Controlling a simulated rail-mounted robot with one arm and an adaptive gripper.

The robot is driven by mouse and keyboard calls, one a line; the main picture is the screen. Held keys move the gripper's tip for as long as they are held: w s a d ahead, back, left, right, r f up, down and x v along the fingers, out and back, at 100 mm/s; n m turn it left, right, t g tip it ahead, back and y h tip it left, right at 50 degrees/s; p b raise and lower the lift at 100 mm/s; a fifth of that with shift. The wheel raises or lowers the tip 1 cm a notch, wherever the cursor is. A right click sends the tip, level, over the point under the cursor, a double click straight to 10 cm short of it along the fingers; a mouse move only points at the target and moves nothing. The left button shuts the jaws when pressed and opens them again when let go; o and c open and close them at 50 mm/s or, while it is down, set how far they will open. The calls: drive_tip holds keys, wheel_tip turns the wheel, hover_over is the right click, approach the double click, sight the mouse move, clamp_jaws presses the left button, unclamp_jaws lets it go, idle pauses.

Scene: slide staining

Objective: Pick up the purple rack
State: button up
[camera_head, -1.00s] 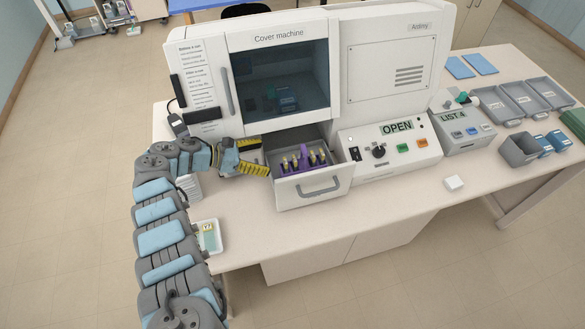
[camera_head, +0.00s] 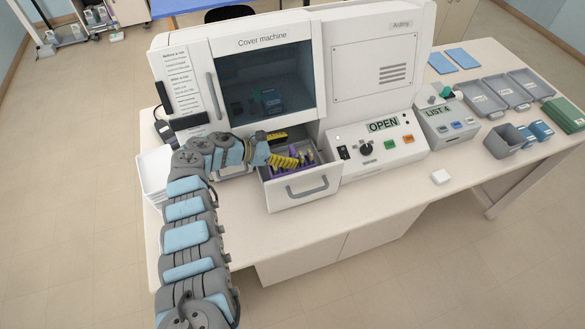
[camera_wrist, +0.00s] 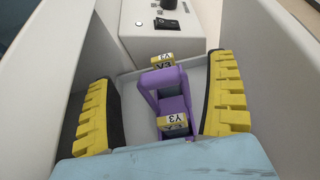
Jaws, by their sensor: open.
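The purple rack (camera_head: 306,157) sits in the open drawer (camera_head: 300,190) of the cover machine, partly hidden behind my gripper in the head view. My gripper (camera_head: 285,156) is open and reaches into the drawer from the left. In the wrist view my gripper (camera_wrist: 163,100) has a finger on each side of the rack, with a gap visible at the left. Contact on the right cannot be told.
The drawer walls (camera_wrist: 275,85) rise close on both sides of my fingers. The cover machine (camera_head: 240,75) stands behind the drawer. The control panel with an OPEN display (camera_head: 382,125) is to the right.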

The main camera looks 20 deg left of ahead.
drive_tip(key=shift+w+d+f, duration=0.25)
drive_tip(key=shift+w+d, duration=0.15)
drive_tip(key=shift+d, duration=0.05)
drive_tip(key=c, duration=1.4)
drive_tip(key=shift+o, duration=0.2)
drive_tip(key=shift+r, duration=0.1)
